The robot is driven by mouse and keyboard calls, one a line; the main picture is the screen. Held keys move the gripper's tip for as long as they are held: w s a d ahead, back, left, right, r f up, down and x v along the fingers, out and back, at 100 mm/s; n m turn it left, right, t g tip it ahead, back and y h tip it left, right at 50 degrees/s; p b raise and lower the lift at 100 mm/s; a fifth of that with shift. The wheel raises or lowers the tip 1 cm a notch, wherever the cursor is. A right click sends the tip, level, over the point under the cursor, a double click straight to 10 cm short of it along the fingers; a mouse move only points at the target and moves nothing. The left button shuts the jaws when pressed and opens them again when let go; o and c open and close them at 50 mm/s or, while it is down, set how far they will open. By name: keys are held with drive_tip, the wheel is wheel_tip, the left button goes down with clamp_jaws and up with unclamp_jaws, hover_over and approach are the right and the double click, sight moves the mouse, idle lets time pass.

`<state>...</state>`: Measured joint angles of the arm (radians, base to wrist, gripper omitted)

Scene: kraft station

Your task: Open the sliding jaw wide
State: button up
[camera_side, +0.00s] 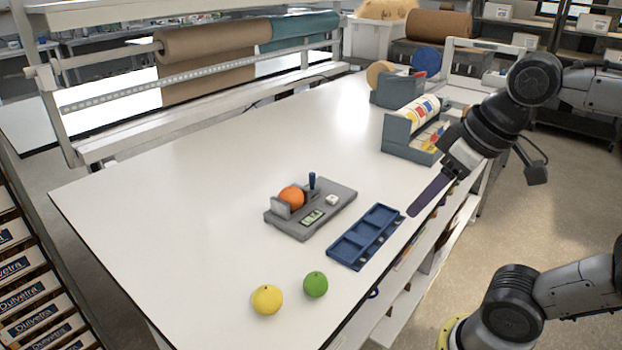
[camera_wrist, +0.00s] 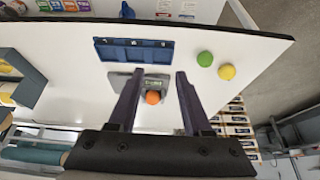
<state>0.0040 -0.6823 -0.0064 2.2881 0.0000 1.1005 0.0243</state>
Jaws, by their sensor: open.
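A grey sliding-jaw device (camera_side: 338,194) lies on the white table in the side view, with an upright grey jaw plate (camera_side: 281,210) at its left end. An orange ball (camera_side: 291,197) sits beside this plate, between it and the part with the blue upright handle (camera_side: 312,181). I cannot tell whether the ball is clamped. In the wrist view the ball (camera_wrist: 153,97) and part of the device (camera_wrist: 157,84) show between my fingers. My gripper (camera_side: 413,213) is open and empty, right of the device and apart from it; its two dark purple fingers (camera_wrist: 159,73) are spread.
A blue compartment tray (camera_side: 333,252) lies between the device and the table's front edge. A yellow ball (camera_side: 267,299) and a green ball (camera_side: 315,284) sit nearer the front. The table left of the device is clear.

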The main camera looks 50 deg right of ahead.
drive_tip(key=w+d+r+g, duration=0.1)
drive_tip(key=w+r, duration=0.6)
drive_tip(key=r, duration=0.1)
drive_tip(key=m+g, duration=0.3)
drive_tip(key=g, duration=0.1)
hover_over(312, 173)
wheel_tip(312, 173, down, 7)
wheel_tip(312, 173, down, 13)
clamp_jaws()
drive_tip(key=shift+r, duration=0.1)
idle(0.5)
